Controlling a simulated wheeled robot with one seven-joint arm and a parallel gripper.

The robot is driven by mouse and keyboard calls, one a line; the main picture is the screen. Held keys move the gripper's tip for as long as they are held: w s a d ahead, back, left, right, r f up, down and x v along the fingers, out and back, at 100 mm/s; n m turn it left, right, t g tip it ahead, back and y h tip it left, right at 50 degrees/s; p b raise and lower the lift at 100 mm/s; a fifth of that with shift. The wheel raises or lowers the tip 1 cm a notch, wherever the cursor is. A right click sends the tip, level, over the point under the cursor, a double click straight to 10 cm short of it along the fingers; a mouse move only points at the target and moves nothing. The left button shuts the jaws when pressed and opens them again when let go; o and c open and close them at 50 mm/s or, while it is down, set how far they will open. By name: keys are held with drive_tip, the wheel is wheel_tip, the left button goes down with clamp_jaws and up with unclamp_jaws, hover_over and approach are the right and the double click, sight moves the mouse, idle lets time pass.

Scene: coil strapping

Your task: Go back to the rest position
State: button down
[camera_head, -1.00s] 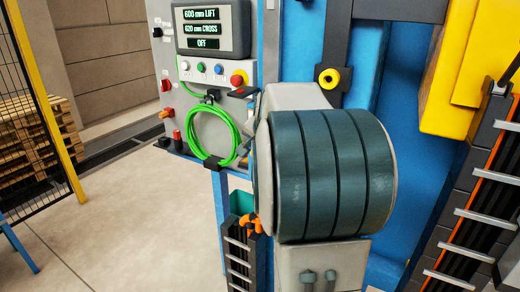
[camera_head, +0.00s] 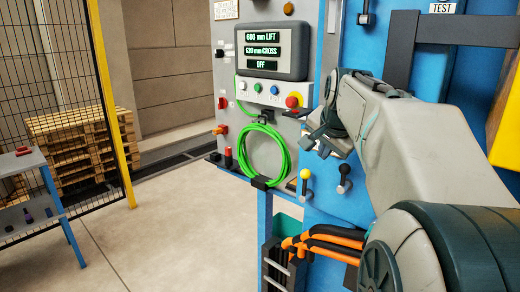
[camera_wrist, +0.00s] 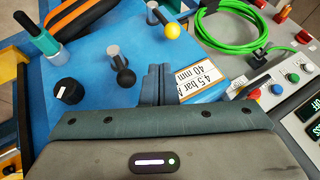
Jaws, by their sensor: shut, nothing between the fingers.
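My gripper (camera_head: 318,142) is in front of the blue machine, to the right of the coiled green hose (camera_head: 250,165) in the head view. In the wrist view my gripper (camera_wrist: 157,70) has its two dark fingers together, with nothing between them. A lever with a yellow knob (camera_head: 304,175) and a lever with a black knob (camera_head: 344,172) stand on the blue face below it. In the wrist view the yellow knob (camera_wrist: 173,31) and the black knob (camera_wrist: 126,78) lie beyond and beside the fingers, apart from them.
The grey control panel (camera_head: 226,70) carries a display (camera_head: 272,50) reading 600 mm LIFT, 620 mm CROSS, OFF. Orange hoses (camera_head: 335,235) hang below the levers. A small bench (camera_head: 25,190), mesh fence and pallets (camera_head: 85,130) stand at left. The floor (camera_head: 160,240) between is clear.

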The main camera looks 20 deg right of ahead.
drive_tip(key=s+a+f+n+g+y, duration=0.2)
drive_tip(key=s+a+f+n+g, duration=0.1)
drive_tip(key=s+a+f+n, duration=1)
drive_tip(key=s+a+f, duration=0.5)
drive_tip(key=a+f, duration=0.2)
drive_tip(key=a, duration=0.1)
drive_tip(key=shift+s+a+f+y, duration=0.15)
drive_tip(key=shift+f+y, duration=0.05)
drive_tip(key=shift+y, duration=0.2)
